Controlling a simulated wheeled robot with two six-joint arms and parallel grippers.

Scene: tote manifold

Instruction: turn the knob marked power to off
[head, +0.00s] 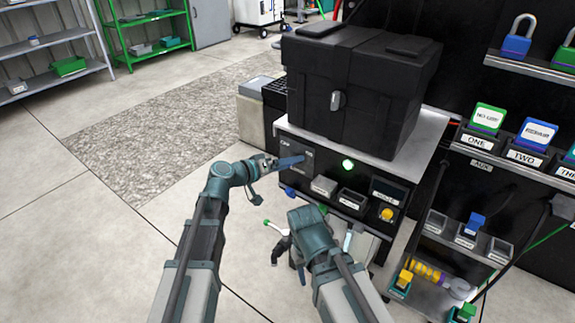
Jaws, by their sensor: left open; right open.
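A dark control panel (312,160) is on the front of the cabinet under a black case. A blue lever-like knob (291,161) sits on its left plate, with small white labels above it. The labels are too small to read surely, so I cannot tell which one marks power. My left gripper (267,168) is open, just left of the blue knob. Whether it touches the knob is unclear. My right gripper (281,246) is open, lower down in front of the cabinet, and partly hidden by its own wrist.
A lit green lamp (348,165) and a yellow button (387,214) are on the same front. The black case (350,85) stands above. A small shelf of blocks (450,255) is at right. Open floor (100,230) lies to the left.

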